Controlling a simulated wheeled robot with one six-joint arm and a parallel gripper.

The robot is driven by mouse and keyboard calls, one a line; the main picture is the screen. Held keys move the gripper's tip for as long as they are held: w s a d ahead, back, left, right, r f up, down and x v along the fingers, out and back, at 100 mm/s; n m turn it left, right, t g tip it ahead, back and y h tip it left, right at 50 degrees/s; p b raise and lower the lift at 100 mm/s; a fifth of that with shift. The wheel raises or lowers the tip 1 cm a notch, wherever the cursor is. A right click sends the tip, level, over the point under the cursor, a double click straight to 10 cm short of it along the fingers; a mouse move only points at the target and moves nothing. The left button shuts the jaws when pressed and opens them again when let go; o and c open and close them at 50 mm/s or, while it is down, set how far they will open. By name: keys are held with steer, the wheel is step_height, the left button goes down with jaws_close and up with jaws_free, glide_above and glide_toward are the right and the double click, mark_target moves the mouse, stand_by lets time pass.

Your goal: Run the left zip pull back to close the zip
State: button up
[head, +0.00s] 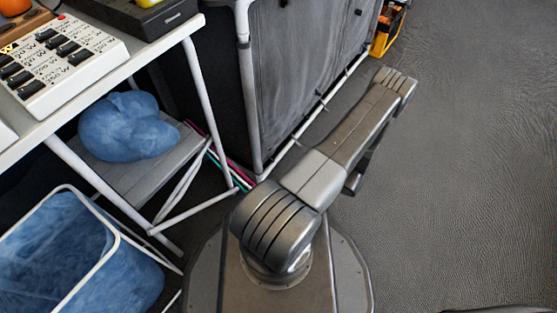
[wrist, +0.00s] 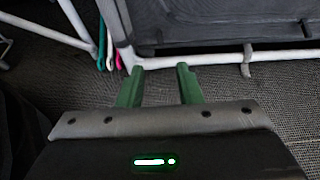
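My gripper (wrist: 159,78) is open, with its two green fingers apart and only floor visible between them. It faces the foot of a grey fabric panel (wrist: 210,25) in a white tube frame, without touching it. The same panel (head: 305,70) stands upright behind my arm in the head view. Small dark tabs on its upper part, one at the top edge (head: 283,3) and one further right (head: 358,12), may be zip pulls; they are too small to be sure. I cannot make out a zip line or which pull is the left one. My gripper is not clearly visible in the head view.
A white frame rail (wrist: 200,59) with a grey hook (wrist: 246,62) runs low across the panel. A white table (head: 150,45), a blue bundle (head: 128,127) and a blue-lined basket (head: 60,255) are at left. Open floor (head: 470,170) lies at right.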

mark_target(272, 160)
steer(key=b+x, duration=0.3)
steer(key=x, duration=0.9)
steer(key=shift+w+a, duration=0.2)
steer(key=shift+a, duration=0.05)
steer(key=shift+c, duration=0.4)
jaws_close()
